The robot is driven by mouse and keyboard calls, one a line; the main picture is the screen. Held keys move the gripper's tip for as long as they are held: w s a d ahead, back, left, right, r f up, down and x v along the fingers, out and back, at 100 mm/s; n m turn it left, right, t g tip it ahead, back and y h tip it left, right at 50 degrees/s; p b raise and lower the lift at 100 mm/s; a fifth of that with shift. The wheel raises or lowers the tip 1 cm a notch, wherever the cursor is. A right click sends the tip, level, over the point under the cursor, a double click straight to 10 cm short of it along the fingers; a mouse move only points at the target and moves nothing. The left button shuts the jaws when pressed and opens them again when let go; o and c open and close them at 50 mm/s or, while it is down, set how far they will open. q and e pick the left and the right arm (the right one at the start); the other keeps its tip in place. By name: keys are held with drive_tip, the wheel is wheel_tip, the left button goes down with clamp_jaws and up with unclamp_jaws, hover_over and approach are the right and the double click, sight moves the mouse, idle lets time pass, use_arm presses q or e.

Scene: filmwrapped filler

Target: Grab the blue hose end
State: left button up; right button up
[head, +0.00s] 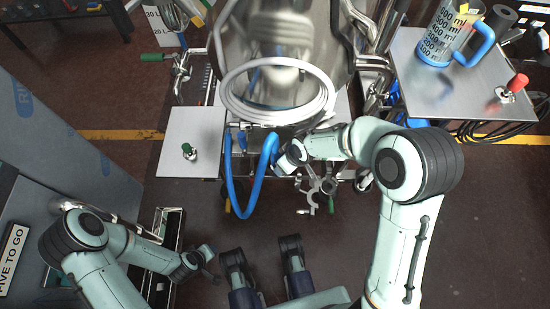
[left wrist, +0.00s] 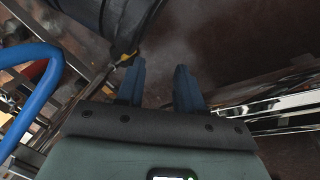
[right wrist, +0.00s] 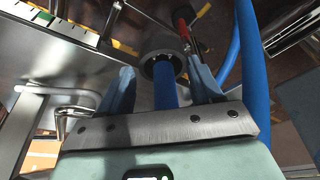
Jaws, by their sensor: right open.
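The blue hose (head: 238,207) hangs in a U-shaped loop below the steel vessel in the head view. In the right wrist view its blue end length (right wrist: 165,94) with a grey fitting (right wrist: 164,66) lies between the fingers of my right gripper (right wrist: 162,88). The fingers are apart, with gaps visible beside the hose. In the head view my right gripper (head: 280,163) is at the loop's right side. My left gripper (head: 209,268) is low over the floor, away from the hose; its fingers (left wrist: 160,88) are apart and empty in the left wrist view.
A steel vessel with a white ring (head: 228,97) stands ahead. A white side table (head: 180,160) with a green-handled valve is left of the hose. A metal table (head: 425,85) with a measuring jug (head: 440,45) is at the right. A grey cabinet (head: 75,140) stands at left.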

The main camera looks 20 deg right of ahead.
sight(279, 155)
drive_tip(key=shift+w+a, duration=0.25)
drive_tip(key=shift+w, duration=0.3)
drive_tip(key=shift+w+a+f+b, duration=0.1)
drive_tip(key=shift+w+a+b, duration=0.2)
drive_tip(key=shift+w, duration=0.3)
drive_tip(key=shift+w+a+b, duration=0.15)
drive_tip(key=shift+w+a, duration=0.25)
drive_tip(key=shift+w, duration=0.2)
drive_tip(key=shift+w+a+f+b, duration=0.15)
drive_tip(key=shift+w+f+b, duration=0.15)
drive_tip(key=shift+f, duration=0.2)
drive_tip(key=shift+w+a+f+b, duration=0.15)
drive_tip(key=shift+w+f, duration=0.1)
drive_tip(key=shift+f, duration=0.2)
drive_tip(key=shift+w+f, duration=0.15)
drive_tip(key=shift+f, duration=0.25)
use_arm(q)
drive_tip(key=shift+g, duration=0.8)
drive_tip(key=s+f, duration=0.3)
drive_tip(key=s, duration=0.1)
drive_tip(key=shift+a+f, duration=0.3)
use_arm(e)
clamp_jaws()
